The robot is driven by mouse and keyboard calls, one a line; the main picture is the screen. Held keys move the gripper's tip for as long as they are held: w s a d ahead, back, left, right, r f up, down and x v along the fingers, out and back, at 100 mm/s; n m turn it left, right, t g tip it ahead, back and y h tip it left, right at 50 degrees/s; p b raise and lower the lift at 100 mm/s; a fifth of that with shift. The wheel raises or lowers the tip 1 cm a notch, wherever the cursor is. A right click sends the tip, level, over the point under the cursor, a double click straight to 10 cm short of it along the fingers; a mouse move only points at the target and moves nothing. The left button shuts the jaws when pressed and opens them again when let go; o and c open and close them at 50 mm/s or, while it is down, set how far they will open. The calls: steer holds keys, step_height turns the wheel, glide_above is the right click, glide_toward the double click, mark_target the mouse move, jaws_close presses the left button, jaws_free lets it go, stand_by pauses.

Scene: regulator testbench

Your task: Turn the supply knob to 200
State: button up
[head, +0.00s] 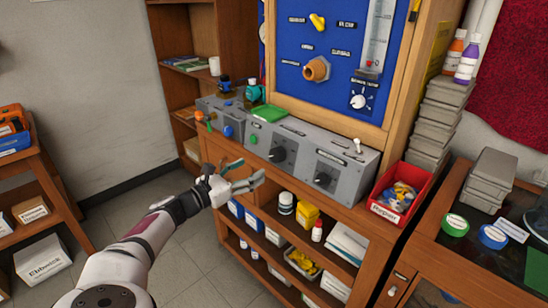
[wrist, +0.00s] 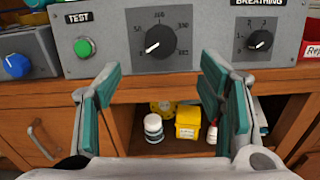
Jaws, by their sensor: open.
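A black knob (wrist: 160,42) with a numbered dial sits on the grey testbench panel (wrist: 110,27), right of the green button. Its white pointer mark points to the lower left; the dial numbers are blurred. No legible supply label shows in these views. The knob also shows in the head view (head: 278,154). My gripper (wrist: 160,75) is open and empty, its teal-padded fingers apart in front of and slightly below the knob, not touching it. In the head view my gripper (head: 250,174) is left of and below the knob.
A second black knob (wrist: 260,40) under a BREATHING label is to the right. The green button (wrist: 83,47) under TEST and a blue knob (wrist: 16,65) are to the left. A red bin (head: 402,190) stands right of the panel. Bottles stand on the shelf below.

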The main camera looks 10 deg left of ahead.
mark_target(274, 157)
steer(key=x, duration=1)
steer(key=shift+w+d, duration=0.25)
steer(key=shift+w, duration=0.05)
steer(key=shift+c, duration=0.4)
steer(key=c, duration=1.1)
